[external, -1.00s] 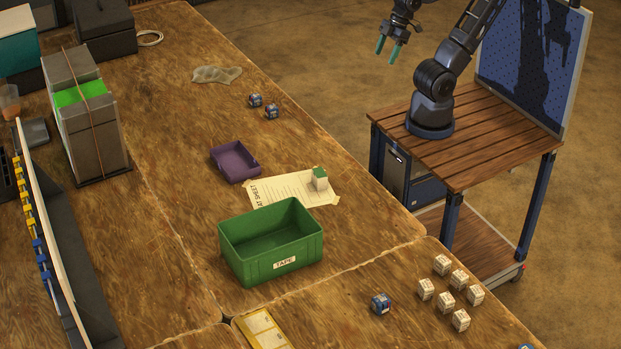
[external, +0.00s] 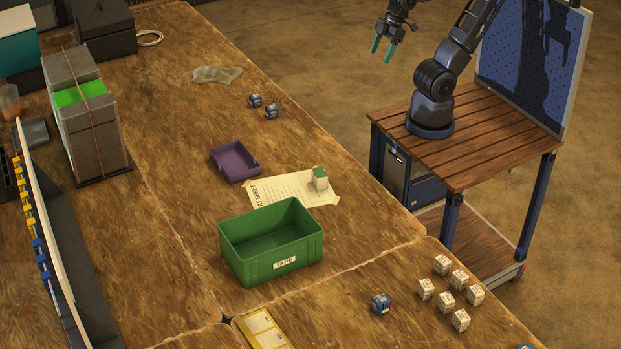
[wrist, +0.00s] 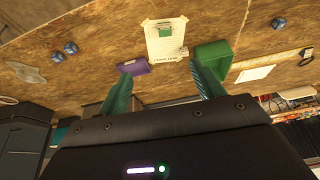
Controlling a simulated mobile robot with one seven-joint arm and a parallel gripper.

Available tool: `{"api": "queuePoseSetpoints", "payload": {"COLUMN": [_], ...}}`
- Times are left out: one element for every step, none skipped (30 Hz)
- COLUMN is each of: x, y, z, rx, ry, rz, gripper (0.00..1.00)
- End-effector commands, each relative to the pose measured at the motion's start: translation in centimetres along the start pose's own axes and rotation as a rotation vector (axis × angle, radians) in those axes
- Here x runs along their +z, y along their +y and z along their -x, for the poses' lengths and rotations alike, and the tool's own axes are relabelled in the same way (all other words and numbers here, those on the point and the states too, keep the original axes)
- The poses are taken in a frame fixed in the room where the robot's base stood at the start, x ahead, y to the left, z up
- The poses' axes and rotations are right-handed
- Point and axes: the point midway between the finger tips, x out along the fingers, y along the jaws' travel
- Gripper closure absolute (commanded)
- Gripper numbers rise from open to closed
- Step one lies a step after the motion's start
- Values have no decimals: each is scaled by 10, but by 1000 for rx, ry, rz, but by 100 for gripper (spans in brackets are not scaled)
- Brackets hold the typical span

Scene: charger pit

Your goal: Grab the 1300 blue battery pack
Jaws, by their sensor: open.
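Two small blue battery packs (external: 255,100) (external: 271,112) stand close together on the wooden table beyond the purple tray; both also show at left in the wrist view (wrist: 71,47) (wrist: 56,56). Another blue pack (external: 380,303) stands near the white packs and shows at upper right in the wrist view (wrist: 279,22). A further blue piece (external: 526,346) is cut off at the bottom edge. I cannot read 1300 on any of them. My gripper (external: 381,54), with teal fingers, is open and empty, high and to the right of the table, apart from every pack.
A green bin (external: 272,277) labelled TAPE, a purple tray (external: 236,172) and a taped sheet (external: 287,190) with a small green-topped white block (external: 319,179) lie mid-table. Several white packs (external: 459,278) stand at front right. A crumpled clear bag (external: 217,74) lies behind the blue pair.

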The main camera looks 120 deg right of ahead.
Motion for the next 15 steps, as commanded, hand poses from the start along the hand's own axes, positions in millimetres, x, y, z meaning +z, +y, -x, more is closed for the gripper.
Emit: {"api": "queuePoseSetpoints", "payload": {"x": [-10, -17, -26, -33, -40, -49, -56, -63, -72, -79, -85, -94, -100, -106, -114], "y": [5, 8, 13, 16, 20, 26, 30, 35, 41, 46, 52, 59, 64, 70, 78], "z": [-2, -3, -6, -7, -9, -12, -14, -16, -19, -22, -24, -28, -31, -34, -39], "rx": [5, 7, 11, 14, 17, 21, 24, 27, 31, 34, 38, 42, 46, 49, 53], "ry": [-11, -15, -23, -27, -32, -39, -44, -49, -55, -60, -65, -71, -76, -80, -86], "rz": [-27, -45, -72, -92, -111, -138, -158, -179, -205, -224, -246, -272, -291, -312, -339], "gripper": [33, 33, 33, 33, 33, 33, 33, 33, 33, 33, 33, 33, 33, 33, 33]}}
